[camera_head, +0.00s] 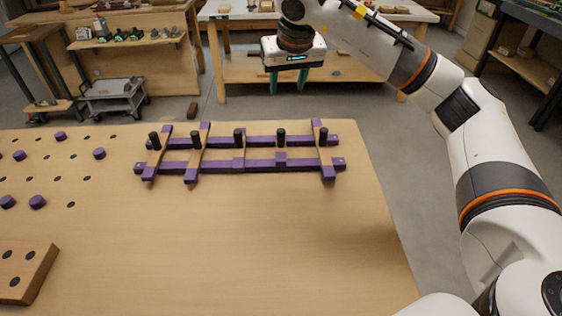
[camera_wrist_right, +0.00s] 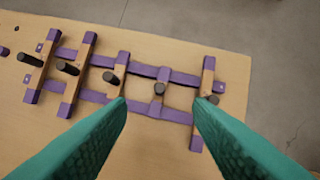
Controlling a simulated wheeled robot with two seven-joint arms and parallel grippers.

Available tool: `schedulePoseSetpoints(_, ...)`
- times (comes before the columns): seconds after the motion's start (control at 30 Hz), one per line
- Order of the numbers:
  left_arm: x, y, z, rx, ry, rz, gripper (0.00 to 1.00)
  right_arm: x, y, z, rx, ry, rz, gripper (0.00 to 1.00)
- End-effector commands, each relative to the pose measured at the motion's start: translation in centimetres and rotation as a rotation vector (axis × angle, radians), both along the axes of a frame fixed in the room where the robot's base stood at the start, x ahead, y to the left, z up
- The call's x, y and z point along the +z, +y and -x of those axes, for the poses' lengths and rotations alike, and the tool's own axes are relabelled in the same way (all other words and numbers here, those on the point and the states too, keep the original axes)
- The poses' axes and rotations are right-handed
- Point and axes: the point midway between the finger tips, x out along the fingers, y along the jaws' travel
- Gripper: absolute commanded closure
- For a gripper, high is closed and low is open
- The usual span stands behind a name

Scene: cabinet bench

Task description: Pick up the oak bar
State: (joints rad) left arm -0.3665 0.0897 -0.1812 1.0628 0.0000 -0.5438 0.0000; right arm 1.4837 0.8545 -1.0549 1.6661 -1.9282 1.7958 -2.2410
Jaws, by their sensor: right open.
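A frame of two purple rails (camera_head: 262,165) lies on the bench, crossed by several wood-coloured bars with purple ends and black pegs. The bars include a far-left one (camera_head: 154,158), a middle one (camera_head: 239,150) and a far-right one (camera_head: 324,152). A thick wooden piece with dark holes (camera_head: 36,272) lies at the near left. I cannot tell which piece is the oak bar. My right gripper (camera_head: 287,82) is open and empty, pointing down above the frame's height. In the right wrist view its teal fingers (camera_wrist_right: 161,102) appear either side of a short pegged bar (camera_wrist_right: 157,99), with nothing gripped.
The bench top (camera_head: 260,240) is clear in front of the frame. Purple round pegs (camera_head: 99,153) and dark holes are at the left. Behind stand a white-topped table (camera_head: 228,12), a grey cart (camera_head: 112,97) and a shelf (camera_head: 125,40).

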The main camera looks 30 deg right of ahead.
Motion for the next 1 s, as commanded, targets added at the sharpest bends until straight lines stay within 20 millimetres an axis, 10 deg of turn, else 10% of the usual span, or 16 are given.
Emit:
schedulePoseSetpoints(0.13, -2.9, -0.3, -1.8, 0.003, -0.014, 0.002, 0.64, -4.8, 0.0, 0.0, 0.0, 0.0, 0.0, 0.53)
schedulePoseSetpoints(1.0, -1.6, -0.7, -4.3, 0.007, -0.03, 0.004, 0.64, -13.2, -0.6, -3.0, 0.0, 0.002, -0.001, 0.53)
